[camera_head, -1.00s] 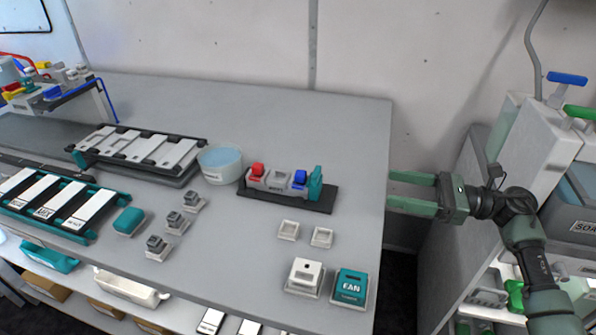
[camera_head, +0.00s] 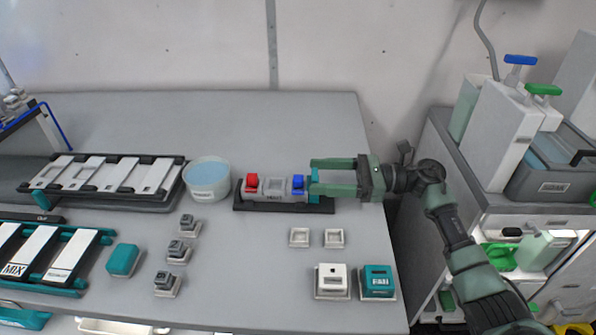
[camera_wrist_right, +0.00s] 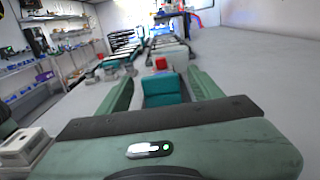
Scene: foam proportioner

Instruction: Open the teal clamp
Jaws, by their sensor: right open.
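The teal clamp (camera_head: 315,177) stands at the right end of a black base (camera_head: 240,206). In the right wrist view, the clamp (camera_wrist_right: 162,92) shows between the two fingers, with the red block (camera_wrist_right: 161,64) beyond. Contact between fingers and clamp cannot be told. My left gripper is not in view.
A tub of pale blue liquid (camera_head: 209,175) stands left of the base. Two small square trays (camera_head: 299,237) and white and teal buttons (camera_head: 332,280) lie in front. A cabinet with white dispensers (camera_head: 497,135) stands at the right. The table behind the base is clear.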

